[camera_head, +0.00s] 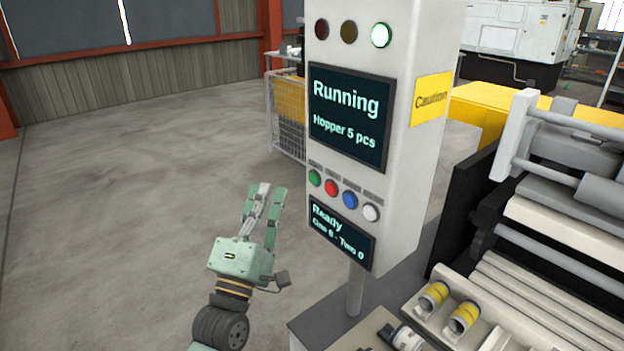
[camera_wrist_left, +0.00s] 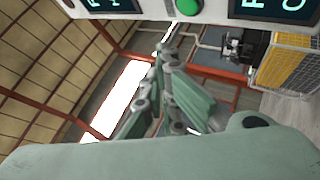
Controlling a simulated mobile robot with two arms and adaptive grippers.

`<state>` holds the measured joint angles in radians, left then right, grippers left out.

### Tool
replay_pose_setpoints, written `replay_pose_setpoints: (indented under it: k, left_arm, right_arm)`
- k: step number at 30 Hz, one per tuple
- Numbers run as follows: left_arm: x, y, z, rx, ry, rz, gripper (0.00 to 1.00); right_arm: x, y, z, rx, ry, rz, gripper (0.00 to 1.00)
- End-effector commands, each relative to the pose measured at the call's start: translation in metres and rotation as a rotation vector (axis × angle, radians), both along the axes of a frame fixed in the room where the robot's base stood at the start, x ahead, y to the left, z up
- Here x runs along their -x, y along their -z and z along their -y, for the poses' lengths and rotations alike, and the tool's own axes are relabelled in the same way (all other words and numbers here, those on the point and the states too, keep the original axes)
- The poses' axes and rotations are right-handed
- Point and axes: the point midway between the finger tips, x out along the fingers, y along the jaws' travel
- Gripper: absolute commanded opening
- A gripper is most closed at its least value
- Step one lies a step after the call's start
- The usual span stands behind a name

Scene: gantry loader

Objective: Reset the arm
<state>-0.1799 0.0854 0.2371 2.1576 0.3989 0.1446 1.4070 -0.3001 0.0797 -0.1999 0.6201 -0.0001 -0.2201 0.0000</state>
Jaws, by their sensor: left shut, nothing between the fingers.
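My left gripper (camera_head: 264,190) is raised, fingers pointing up, to the left of the control panel (camera_head: 345,95) in the head view. Its fingers are shut with nothing between them, and a gap of floor shows between it and the panel. In the left wrist view the fingers (camera_wrist_left: 167,55) point up the picture, with the panel's lower part and a green button (camera_wrist_left: 189,7) at the top edge. The panel's upper screen reads "Running, Hopper 5 pcs", and its green lamp (camera_head: 380,35) is lit. My right gripper is in neither view.
A loader with rollers and rails (camera_head: 560,265) stands at the right. Yellow-banded cylindrical parts (camera_head: 463,317) lie at its near end. A mesh cage (camera_head: 287,115) stands behind the panel. The concrete floor (camera_head: 130,180) at the left is clear.

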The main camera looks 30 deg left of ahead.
Motion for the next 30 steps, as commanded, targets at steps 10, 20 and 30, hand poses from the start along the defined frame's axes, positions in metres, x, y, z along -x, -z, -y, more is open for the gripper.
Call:
replay_pose_setpoints:
  k: [10, 20, 30]
  left_arm:
    - [0.0, 0.001, 0.001, -0.002, 0.0, -0.004, 0.0]
    - [-0.01, 0.119, 0.074, -0.468, 0.034, -0.552, 0.0]
    - [0.104, 0.289, 0.138, -1.307, 0.363, -1.187, 0.0]
  right_arm:
    - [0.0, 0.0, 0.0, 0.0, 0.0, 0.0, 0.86]
    - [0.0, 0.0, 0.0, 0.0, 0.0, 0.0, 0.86]
    - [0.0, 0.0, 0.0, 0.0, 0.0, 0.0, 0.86]
